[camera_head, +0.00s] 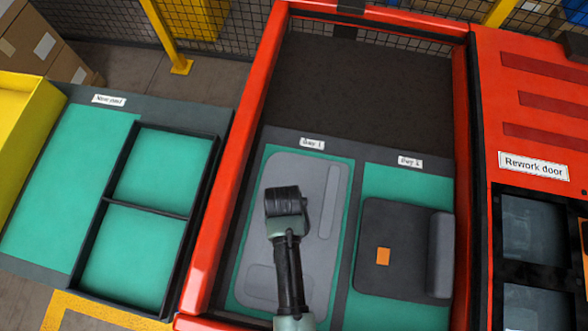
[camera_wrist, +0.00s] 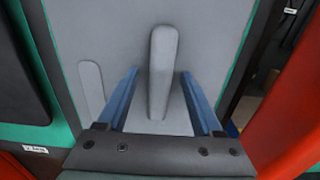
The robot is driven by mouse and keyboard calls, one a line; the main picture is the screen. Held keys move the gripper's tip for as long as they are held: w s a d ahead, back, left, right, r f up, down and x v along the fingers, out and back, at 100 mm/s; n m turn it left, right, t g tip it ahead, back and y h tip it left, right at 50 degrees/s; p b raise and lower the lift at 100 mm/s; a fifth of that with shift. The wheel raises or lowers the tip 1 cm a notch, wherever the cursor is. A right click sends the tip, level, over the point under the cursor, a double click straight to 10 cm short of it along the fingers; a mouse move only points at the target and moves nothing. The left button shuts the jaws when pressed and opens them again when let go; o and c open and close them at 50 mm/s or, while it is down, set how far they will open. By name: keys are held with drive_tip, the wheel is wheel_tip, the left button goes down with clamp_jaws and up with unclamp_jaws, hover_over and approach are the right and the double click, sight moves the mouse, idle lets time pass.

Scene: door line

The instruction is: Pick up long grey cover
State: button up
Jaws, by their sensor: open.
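The long grey cover (camera_head: 312,240) is a rounded light-grey panel. It lies on the green mat of the left bay in the red frame, with a long raised strip (camera_head: 328,200) along its right side. My arm hides its middle in the head view. In the wrist view the cover (camera_wrist: 110,40) fills the middle, with a raised grey bar (camera_wrist: 163,75) standing out from it. My gripper (camera_wrist: 160,76) is open, its two blue fingers on either side of that bar with gaps between. The head view hides the fingers.
A dark grey panel (camera_head: 390,245) with an orange square lies in the right bay. The red frame (camera_head: 215,200) rises around both bays. A table with empty green compartments (camera_head: 165,170) is at left; a red rework door (camera_head: 530,130) stands at right.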

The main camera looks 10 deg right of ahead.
drive_tip(key=shift+f, duration=0.2)
clamp_jaws()
idle(0.4)
